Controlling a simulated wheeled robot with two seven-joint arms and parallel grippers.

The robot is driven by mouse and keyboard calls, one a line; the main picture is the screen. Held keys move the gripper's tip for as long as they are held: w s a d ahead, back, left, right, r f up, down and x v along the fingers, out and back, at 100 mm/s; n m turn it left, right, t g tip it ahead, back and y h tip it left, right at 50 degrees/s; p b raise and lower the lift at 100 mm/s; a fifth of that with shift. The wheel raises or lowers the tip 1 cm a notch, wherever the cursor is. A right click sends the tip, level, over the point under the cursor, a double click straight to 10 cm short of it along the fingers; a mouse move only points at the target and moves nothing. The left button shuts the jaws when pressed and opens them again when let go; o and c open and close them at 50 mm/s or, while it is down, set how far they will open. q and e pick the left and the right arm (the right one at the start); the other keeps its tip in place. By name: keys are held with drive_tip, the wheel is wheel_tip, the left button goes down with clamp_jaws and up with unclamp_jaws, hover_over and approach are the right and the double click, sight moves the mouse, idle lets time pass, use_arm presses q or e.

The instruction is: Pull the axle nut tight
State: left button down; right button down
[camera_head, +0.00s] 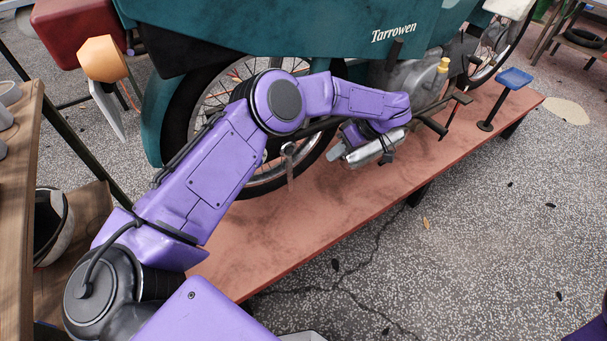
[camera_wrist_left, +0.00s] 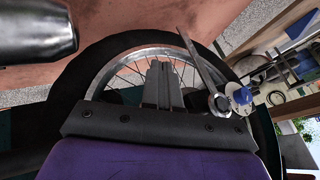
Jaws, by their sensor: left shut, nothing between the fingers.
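A wrench (camera_head: 290,168) hangs down from the hub area of the motorcycle's rear wheel (camera_head: 262,183) in the head view. In the left wrist view the wrench (camera_wrist_left: 200,66) has its ring end low, beside a blue-and-white round part, and its handle slants up and left. The axle nut itself is hidden or too small to make out. My left gripper (camera_head: 337,152) is to the right of the wrench, apart from it. In the wrist view its fingers (camera_wrist_left: 161,72) are together and empty, in front of the wheel rim. My right gripper is not in view.
The green motorcycle (camera_head: 270,25) stands on a low reddish platform (camera_head: 300,225). A dark silencer (camera_wrist_left: 35,35) is close at upper left in the wrist view. A wooden bench (camera_head: 22,190) stands at the left. The speckled floor at the right is mostly free.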

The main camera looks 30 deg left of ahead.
sight(290, 175)
use_arm(q)
drive_tip(key=s+a+f+b, duration=0.2)
drive_tip(key=s+a+f, duration=0.4)
drive_tip(key=f, duration=0.2)
drive_tip(key=shift+s+a, duration=0.3)
drive_tip(key=shift+r, duration=0.1)
